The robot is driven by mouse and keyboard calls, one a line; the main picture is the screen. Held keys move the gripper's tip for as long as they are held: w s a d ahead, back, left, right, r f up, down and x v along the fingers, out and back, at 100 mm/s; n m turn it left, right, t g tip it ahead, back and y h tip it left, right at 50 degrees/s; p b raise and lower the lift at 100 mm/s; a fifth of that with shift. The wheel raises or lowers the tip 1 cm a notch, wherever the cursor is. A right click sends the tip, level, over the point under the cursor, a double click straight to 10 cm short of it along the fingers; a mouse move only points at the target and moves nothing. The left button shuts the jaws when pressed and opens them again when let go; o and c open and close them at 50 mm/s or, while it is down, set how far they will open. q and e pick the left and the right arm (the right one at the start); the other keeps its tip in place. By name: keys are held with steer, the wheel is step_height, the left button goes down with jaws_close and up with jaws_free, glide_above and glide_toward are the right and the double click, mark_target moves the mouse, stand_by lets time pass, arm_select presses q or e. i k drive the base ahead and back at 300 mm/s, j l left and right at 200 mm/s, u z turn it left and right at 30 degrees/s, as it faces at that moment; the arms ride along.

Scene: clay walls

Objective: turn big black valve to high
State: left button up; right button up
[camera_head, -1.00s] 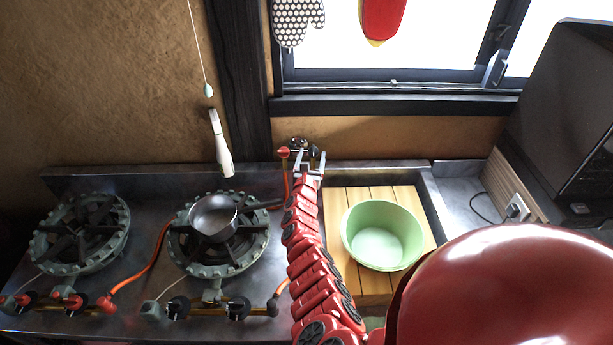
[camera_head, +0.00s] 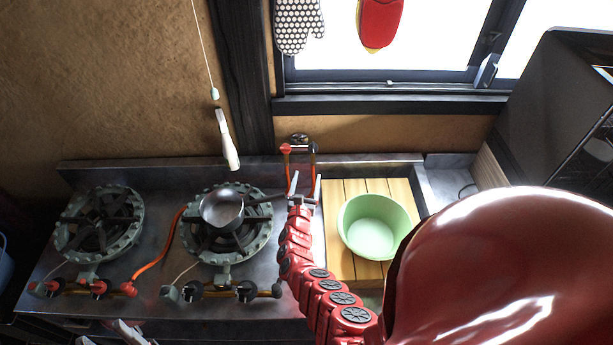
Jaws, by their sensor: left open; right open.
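Two black valve knobs sit on the front pipe of the right burner, one on the left (camera_head: 192,291) and one on the right (camera_head: 246,291). I cannot tell which is the big one. My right gripper (camera_head: 304,190) is open and empty, fingers pointing at the back wall, just below the wall pipe fitting (camera_head: 300,147).
A dark pan (camera_head: 222,208) sits on the right burner (camera_head: 258,238); the left burner (camera_head: 130,236) is bare. An orange hose (camera_head: 160,252) runs between them. A green basin (camera_head: 372,228) stands on wooden slats (camera_head: 340,262). A white lighter-like tool (camera_head: 228,140) hangs at the wall.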

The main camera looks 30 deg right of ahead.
mark_target(245, 289)
steer(key=k, duration=1.5)
